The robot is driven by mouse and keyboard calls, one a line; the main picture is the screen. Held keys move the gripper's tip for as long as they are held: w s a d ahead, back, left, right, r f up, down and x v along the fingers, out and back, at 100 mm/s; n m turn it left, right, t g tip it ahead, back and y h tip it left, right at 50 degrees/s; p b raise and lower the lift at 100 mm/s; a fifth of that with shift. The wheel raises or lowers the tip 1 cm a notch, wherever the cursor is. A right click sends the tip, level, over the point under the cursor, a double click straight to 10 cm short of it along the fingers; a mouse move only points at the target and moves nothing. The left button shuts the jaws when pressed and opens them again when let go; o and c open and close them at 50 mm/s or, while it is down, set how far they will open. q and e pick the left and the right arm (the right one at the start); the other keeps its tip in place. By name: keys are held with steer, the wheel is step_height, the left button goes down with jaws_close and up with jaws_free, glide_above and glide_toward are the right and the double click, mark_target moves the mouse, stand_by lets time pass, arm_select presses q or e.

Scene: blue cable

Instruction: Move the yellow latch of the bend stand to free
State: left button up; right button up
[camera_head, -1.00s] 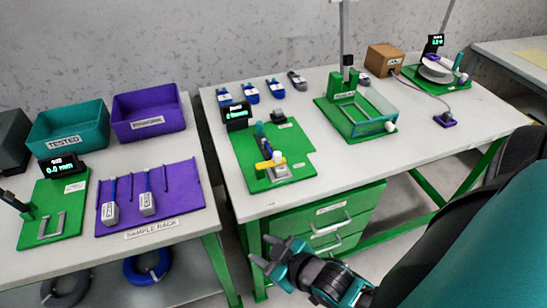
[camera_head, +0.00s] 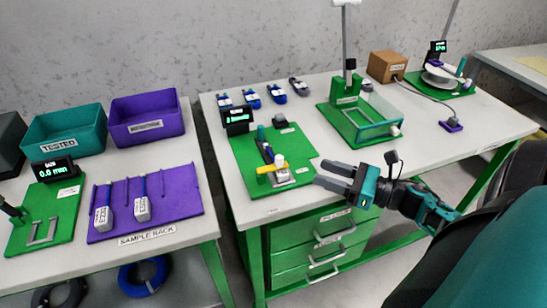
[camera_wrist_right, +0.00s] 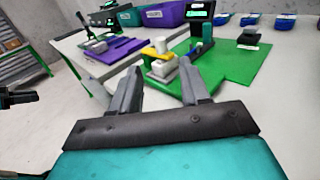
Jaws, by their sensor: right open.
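The bend stand (camera_head: 250,172) is a green plate with a small dark display at its back left, on the right-hand table. Its yellow latch (camera_head: 270,168) is a short bar lying across near the stand's front, beside a white post (camera_head: 279,159). The latch also shows in the right wrist view (camera_wrist_right: 156,54), beyond and between the fingers. My right gripper (camera_head: 334,178) is open and empty, to the right of the stand near the table's front edge, fingers pointing left toward the latch. It does not touch the latch.
A second green stand with a clear box (camera_head: 372,118) stands behind my right gripper. Several blue and grey pieces (camera_head: 251,96) lie along the table's back. A purple sample rack (camera_head: 170,200) is on the left table.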

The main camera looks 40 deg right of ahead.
mark_target(280, 156)
steer(key=shift+w+a+r, duration=0.1)
steer(key=shift+w+a, duration=0.1)
steer(key=shift+w, duration=0.3)
steer(key=p+x, duration=0.1)
steer(key=x, duration=1)
steer(key=shift+w+a, duration=0.15)
steer(key=shift+w, duration=0.1)
steer(key=shift+c, duration=0.4)
jaws_close()
